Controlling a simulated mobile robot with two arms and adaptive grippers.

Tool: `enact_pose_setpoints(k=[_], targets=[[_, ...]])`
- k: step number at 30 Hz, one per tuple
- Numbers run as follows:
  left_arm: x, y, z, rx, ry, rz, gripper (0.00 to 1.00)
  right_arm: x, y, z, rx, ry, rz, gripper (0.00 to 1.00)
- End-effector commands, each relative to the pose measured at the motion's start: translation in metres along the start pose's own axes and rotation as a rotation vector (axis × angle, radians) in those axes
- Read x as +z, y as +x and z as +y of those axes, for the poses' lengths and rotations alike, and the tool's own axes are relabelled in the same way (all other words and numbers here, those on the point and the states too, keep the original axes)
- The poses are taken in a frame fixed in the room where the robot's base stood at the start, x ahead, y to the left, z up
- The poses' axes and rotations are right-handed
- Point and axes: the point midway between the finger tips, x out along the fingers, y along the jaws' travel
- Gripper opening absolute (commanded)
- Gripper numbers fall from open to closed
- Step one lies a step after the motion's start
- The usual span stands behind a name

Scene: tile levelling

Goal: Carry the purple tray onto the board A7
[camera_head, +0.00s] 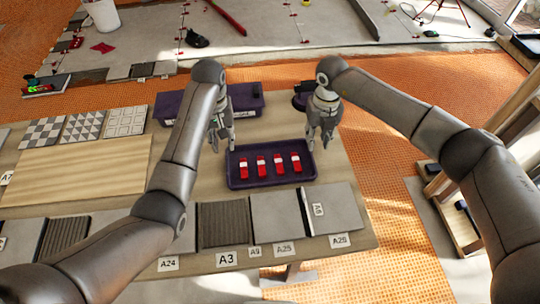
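The purple tray (272,183) lies on the table with several red-and-white pieces standing in a row in it. The board A7 (80,170) is a light wood board on the left of the table, with its label (6,178) at its left edge; my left arm hides its right end. My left gripper (222,147) is by the tray's far left corner, fingers apart. My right gripper (318,147) is by the far right corner, fingers apart. Both look empty; whether either touches the tray rim I cannot tell.
A dark purple box (246,97) stands behind the tray, with a dark object (303,97) beside it. Patterned tiles (83,126) lie behind the board. Grey tiles (277,214) with labels line the front edge. A wooden shelf (465,185) stands at the right.

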Motion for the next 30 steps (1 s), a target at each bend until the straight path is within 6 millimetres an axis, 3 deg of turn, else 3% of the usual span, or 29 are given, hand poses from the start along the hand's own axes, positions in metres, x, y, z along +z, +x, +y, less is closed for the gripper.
enact_pose_setpoints(k=[11,24,30], targets=[[0.001,0.01,0.0,-0.001,0.0,-0.003,0.29,-0.001,0.01,0.0,0.001,0.001,0.003,0.29],[0.001,0.084,0.0,-0.001,0.0,-0.003,0.29,-0.001,0.084,0.0,0.0,0.002,0.003,0.29],[0.0,0.103,0.0,0.0,0.0,-0.002,0.29,0.0,0.103,0.0,-0.001,0.001,0.002,0.29]])
